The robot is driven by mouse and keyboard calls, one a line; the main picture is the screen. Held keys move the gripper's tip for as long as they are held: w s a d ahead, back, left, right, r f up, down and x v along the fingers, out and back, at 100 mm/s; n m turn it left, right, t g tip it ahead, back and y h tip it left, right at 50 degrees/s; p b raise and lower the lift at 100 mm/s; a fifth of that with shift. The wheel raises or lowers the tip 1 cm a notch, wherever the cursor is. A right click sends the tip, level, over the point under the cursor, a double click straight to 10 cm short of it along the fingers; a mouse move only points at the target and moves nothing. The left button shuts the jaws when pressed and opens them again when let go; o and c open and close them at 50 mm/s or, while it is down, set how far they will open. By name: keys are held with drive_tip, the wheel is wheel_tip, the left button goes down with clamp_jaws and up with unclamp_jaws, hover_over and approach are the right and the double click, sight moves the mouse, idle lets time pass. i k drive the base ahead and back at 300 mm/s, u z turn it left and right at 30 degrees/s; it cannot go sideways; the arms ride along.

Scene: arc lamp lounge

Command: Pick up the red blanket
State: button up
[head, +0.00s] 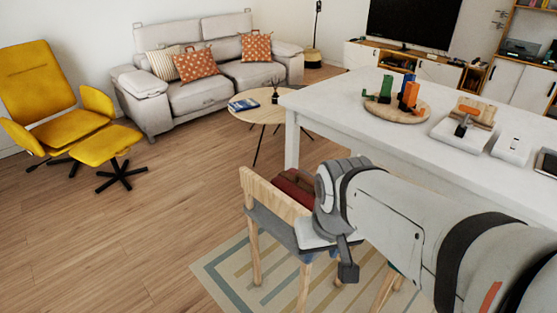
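A dark red folded cloth, which looks like the red blanket (293,187), lies on a wooden chair (268,194), partly behind its backrest. My arm's wrist covers its right side, so its full extent is hidden. My gripper (347,268) is at the end of the arm, on the right side of the chair and lower in the picture than the red cloth. Only a dark grey part of it shows clearly. I cannot see both fingertips or whether it touches anything.
A long white table (345,105) stands behind the chair, carrying a round wooden board (397,115) and other items. A striped rug (230,272) lies under the chair. A low round table (262,108) and yellow armchair (45,95) stand farther back. Open wooden floor lies left.

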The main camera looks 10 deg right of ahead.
sight(298, 186)
drive_tip(key=z, duration=0.1)
drive_tip(key=i, duration=0.9)
drive_tip(key=u, duration=0.1)
